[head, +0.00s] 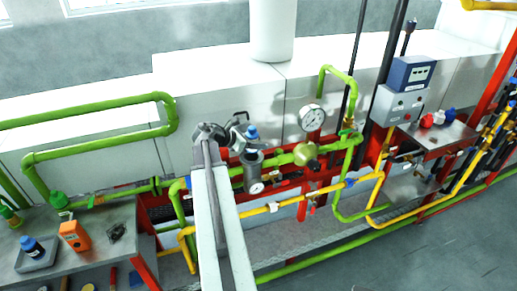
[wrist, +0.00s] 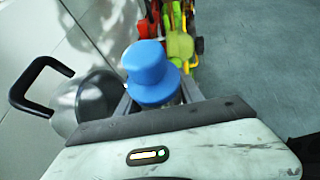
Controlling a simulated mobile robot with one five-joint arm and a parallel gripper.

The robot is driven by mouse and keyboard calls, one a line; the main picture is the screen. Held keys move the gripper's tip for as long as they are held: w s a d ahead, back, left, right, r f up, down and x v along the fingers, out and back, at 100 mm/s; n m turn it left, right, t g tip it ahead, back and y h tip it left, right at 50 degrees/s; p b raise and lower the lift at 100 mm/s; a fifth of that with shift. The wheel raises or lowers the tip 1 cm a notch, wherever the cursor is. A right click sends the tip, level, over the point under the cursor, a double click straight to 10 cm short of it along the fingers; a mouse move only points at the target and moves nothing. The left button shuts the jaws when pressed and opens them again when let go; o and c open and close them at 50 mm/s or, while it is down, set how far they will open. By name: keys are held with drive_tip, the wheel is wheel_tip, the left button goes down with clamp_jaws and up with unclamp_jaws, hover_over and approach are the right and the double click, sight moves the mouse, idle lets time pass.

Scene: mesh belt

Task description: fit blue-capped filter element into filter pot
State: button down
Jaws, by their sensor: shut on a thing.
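The filter element's blue cap (wrist: 150,72) stands between the fingers of my gripper (wrist: 158,98) in the wrist view, and the gripper is shut on the element. In the head view the blue cap (head: 252,132) shows just right of the end of my arm, upright above the grey filter pot (head: 253,160). The pot sits on the green pipe and has a small dial on its lower front. The pot's mouth and the element's lower part are hard to see, so I cannot tell how deep the element sits.
A grey round part with a black handle (wrist: 90,95) is close left of the gripper. A pressure gauge (head: 312,117) and green pipes stand to the right. A bench (head: 95,232) at left holds a dark blue-topped item (head: 32,246) and an orange device (head: 74,236).

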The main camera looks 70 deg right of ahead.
wheel_tip(320, 180, down, 3)
drive_tip(key=shift+r+b, duration=0.1)
drive_tip(key=shift+b, duration=0.5)
drive_tip(key=shift+w+a, duration=0.1)
drive_tip(key=shift+w+r, duration=0.15)
drive_tip(key=shift+f+b, duration=0.45)
drive_tip(key=shift+f, duration=0.2)
drive_tip(key=c, duration=0.7)
unclamp_jaws()
drive_tip(key=shift+c, duration=0.2)
drive_tip(key=shift+r, duration=0.15)
